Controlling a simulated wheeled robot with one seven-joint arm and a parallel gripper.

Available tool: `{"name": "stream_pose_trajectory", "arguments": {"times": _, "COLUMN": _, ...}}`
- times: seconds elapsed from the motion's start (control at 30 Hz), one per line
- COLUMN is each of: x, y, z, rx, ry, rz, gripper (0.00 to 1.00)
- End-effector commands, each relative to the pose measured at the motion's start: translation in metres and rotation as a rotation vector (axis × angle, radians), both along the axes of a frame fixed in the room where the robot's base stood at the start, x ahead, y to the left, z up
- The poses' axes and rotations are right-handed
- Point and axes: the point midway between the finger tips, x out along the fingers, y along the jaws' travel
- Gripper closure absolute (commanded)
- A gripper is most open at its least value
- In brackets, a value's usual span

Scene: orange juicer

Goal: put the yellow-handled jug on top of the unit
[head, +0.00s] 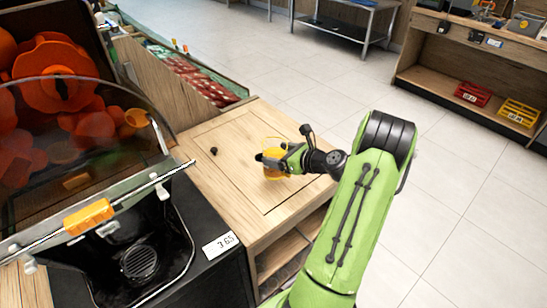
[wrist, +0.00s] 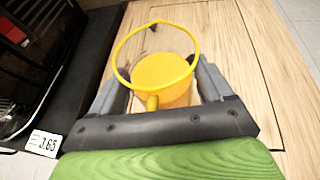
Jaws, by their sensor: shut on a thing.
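The yellow jug (head: 273,172) is at the wooden unit's top, partly hidden by my gripper (head: 283,160) in the head view. In the wrist view the jug (wrist: 163,78) sits between the two grey fingers of my gripper (wrist: 160,88), with its round yellow rim or loop standing out above the body. My gripper is shut on it. The wooden unit (head: 235,128) has a flat top with a framed panel. I cannot tell whether the jug's base touches that top.
The juicer (head: 60,110), with orange parts behind a clear cover, stands left of the unit, with a price tag (head: 221,245) at its front corner. A small dark spot (head: 214,151) is on the unit's top. A crate of red packs (head: 190,78) lies behind. Floor at right is clear.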

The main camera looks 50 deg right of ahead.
Motion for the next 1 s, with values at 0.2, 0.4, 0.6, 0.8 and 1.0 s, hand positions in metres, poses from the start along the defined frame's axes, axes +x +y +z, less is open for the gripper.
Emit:
{"name": "stream_pose_trajectory", "arguments": {"times": 0.2, "x": 0.0, "y": 0.0, "z": -0.043, "rx": 0.0, "ry": -0.002, "rz": 0.001, "gripper": 0.76}}
{"name": "stream_pose_trajectory", "arguments": {"times": 0.4, "x": 0.0, "y": 0.0, "z": -0.076, "rx": 0.001, "ry": -0.002, "rz": 0.0, "gripper": 0.76}}
{"name": "stream_pose_trajectory", "arguments": {"times": 0.6, "x": 0.0, "y": 0.0, "z": -0.076, "rx": -0.002, "ry": -0.003, "rz": 0.001, "gripper": 0.76}}
{"name": "stream_pose_trajectory", "arguments": {"times": 0.8, "x": 0.0, "y": 0.0, "z": -0.081, "rx": -0.001, "ry": 0.001, "rz": 0.0, "gripper": 0.17}}
{"name": "stream_pose_trajectory", "arguments": {"times": 1.0, "x": 0.0, "y": 0.0, "z": -0.08, "rx": -0.001, "ry": 0.001, "rz": 0.0, "gripper": 0.0}}
